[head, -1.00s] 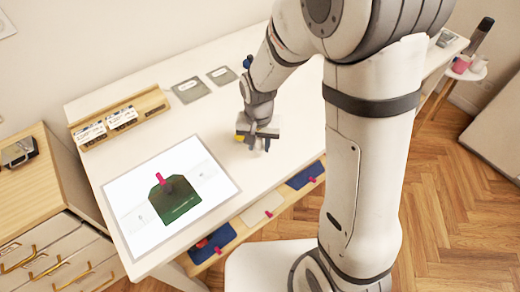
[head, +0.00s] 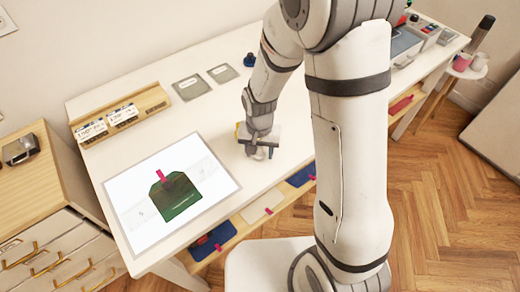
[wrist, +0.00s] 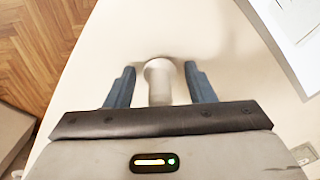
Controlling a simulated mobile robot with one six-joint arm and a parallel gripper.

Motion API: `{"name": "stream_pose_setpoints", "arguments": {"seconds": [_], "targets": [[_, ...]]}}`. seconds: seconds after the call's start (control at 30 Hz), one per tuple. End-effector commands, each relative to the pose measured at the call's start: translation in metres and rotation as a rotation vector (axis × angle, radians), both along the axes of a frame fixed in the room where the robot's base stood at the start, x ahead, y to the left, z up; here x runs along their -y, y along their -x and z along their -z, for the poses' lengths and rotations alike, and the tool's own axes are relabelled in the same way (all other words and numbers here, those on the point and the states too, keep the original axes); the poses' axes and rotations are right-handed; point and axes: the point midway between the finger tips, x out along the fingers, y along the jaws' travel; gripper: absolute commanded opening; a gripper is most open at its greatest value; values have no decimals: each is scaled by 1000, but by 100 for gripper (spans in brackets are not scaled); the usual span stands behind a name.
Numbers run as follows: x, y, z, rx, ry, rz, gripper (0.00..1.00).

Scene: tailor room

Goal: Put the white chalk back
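A pale, short cylinder that looks like the white chalk (wrist: 158,82) shows in the wrist view, between the two blue-grey fingers of my gripper (wrist: 160,88). There is a gap on each side of it, so the gripper is open around it and not closed on it. In the head view my gripper (head: 259,152) is low over the white table (head: 215,125), right of the lit white panel. The chalk cannot be made out there, as my gripper hides that spot.
A wooden rack (head: 153,101) with labelled cards stands at the table's back left. A green fabric piece (head: 176,200) with a pink clip lies on the white panel (head: 212,165). Two grey squares (head: 190,88) (head: 222,73) lie behind. A blue knob-like thing (head: 249,60) stands near my arm.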

Motion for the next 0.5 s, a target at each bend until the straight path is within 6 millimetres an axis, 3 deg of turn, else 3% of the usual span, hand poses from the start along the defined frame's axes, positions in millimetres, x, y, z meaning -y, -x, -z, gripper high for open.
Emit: {"name": "stream_pose_setpoints", "arguments": {"seconds": [0.3,0.5], "targets": [[0,0,-2,0,0,1,53],[0,-1,-21,5,-2,1,53]]}}
